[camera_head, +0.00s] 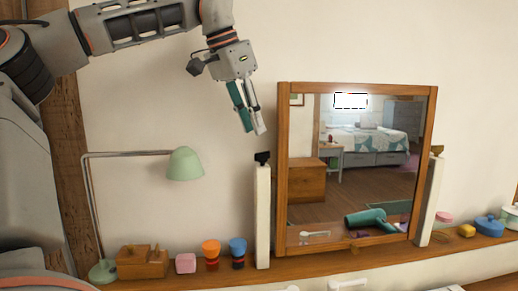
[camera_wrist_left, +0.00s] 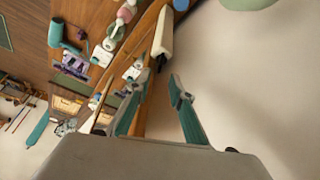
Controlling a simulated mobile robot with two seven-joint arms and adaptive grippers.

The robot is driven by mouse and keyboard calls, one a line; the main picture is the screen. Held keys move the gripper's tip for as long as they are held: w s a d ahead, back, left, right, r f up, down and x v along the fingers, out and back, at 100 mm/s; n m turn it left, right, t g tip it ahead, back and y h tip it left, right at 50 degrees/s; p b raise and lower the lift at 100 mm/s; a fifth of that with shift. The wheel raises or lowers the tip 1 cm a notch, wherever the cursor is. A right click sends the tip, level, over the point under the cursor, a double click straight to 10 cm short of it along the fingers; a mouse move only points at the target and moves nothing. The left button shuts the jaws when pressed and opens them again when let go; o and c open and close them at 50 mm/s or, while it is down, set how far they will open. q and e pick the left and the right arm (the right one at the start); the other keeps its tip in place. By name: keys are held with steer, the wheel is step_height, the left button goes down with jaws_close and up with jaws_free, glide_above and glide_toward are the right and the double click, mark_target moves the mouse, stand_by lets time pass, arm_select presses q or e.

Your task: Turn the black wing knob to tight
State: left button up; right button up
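A black wing knob (camera_head: 262,157) sits on top of the white post (camera_head: 263,215) at the left side of the wood-framed mirror (camera_head: 283,180). My right gripper is not in view.
A green lamp (camera_head: 185,163) stands left of the mirror. A wooden box (camera_head: 142,263), a pink block (camera_head: 186,263), and orange (camera_head: 211,250) and blue (camera_head: 238,248) cups line the shelf. Blue (camera_head: 489,225) and yellow (camera_head: 466,230) items sit at right.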

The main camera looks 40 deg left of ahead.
mark_target(262, 158)
arm_select(q)
steer(key=x, duration=0.7)
steer(key=shift+c, duration=0.5)
jaws_close()
